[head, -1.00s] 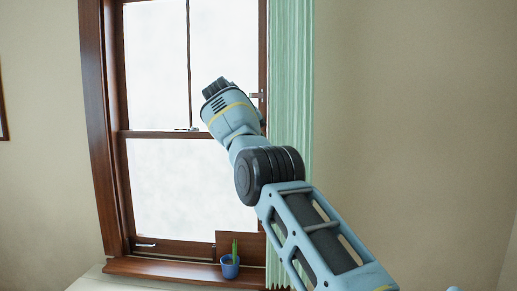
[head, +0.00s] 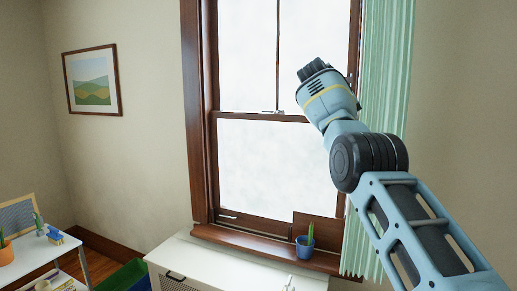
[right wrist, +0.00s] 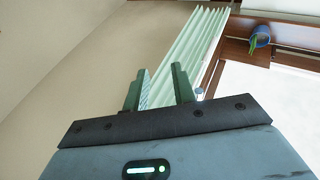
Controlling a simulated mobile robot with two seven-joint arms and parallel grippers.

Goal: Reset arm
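My right arm is raised in front of the window in the head view, with a pale blue wrist (head: 331,101) pointing up and left. In the right wrist view my right gripper (right wrist: 159,82) has its two green fingers apart, with nothing held between them. The pale green curtain (right wrist: 190,50) shows behind the fingers there; it also hangs at the window's right side in the head view (head: 385,90). My left gripper is in neither view.
The window (head: 265,165) has a wooden sill with a blue plant pot (head: 304,248). A white cabinet (head: 215,265) stands below. A white table (head: 35,258) with small items is at lower left, and a framed picture (head: 92,80) hangs on the wall.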

